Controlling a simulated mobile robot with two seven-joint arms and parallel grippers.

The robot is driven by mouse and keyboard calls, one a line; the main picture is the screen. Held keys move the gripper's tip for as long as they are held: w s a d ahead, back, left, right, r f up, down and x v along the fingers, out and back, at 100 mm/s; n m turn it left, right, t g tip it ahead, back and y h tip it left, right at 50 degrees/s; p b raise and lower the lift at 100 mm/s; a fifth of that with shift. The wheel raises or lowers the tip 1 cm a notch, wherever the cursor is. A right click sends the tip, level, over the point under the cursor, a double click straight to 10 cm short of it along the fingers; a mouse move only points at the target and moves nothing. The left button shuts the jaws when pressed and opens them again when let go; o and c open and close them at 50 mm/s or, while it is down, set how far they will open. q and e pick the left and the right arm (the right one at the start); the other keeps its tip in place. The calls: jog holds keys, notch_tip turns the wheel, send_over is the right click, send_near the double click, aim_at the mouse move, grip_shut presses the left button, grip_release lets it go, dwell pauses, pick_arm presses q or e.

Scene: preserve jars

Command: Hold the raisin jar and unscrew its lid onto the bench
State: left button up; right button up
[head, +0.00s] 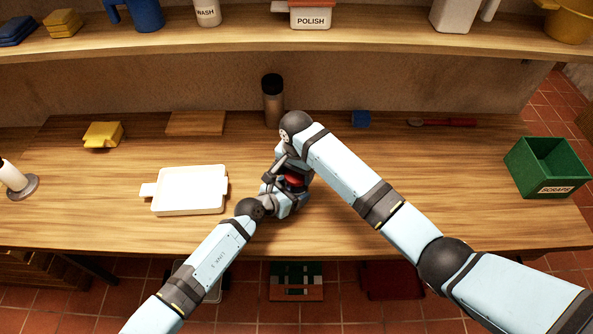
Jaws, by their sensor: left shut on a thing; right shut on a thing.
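The red lid (293,181) of the raisin jar shows as a small patch between my two grippers, over the middle of the bench (330,215). The jar's body is hidden behind my grippers, so I cannot tell whether lid and jar are still joined. My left gripper (286,196) comes in low from the left and is shut at the jar. My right gripper (290,174) reaches down from above and is shut at the red lid. Its fingertips are mostly hidden by my arm.
A white tray (190,207) lies to the left. A dark-capped bottle (273,105) stands behind my grippers. A green scraps bin (545,168) is at right. The bench's right-centre is clear.

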jog(key=o, duration=1)
notch_tip(320, 180, up, 4)
jog(key=shift+r, duration=0.35)
jog(key=shift+c, duration=0.4)
jog(key=shift+w+r+m, duration=0.2)
jog(key=shift+r+m, duration=0.8)
jog(key=shift+r, duration=0.15)
jog(key=shift+s+r+m, duration=0.15)
jog(key=shift+r+m, duration=0.25)
jog(key=shift+m, duration=0.2)
jog(key=shift+f, duration=3.9)
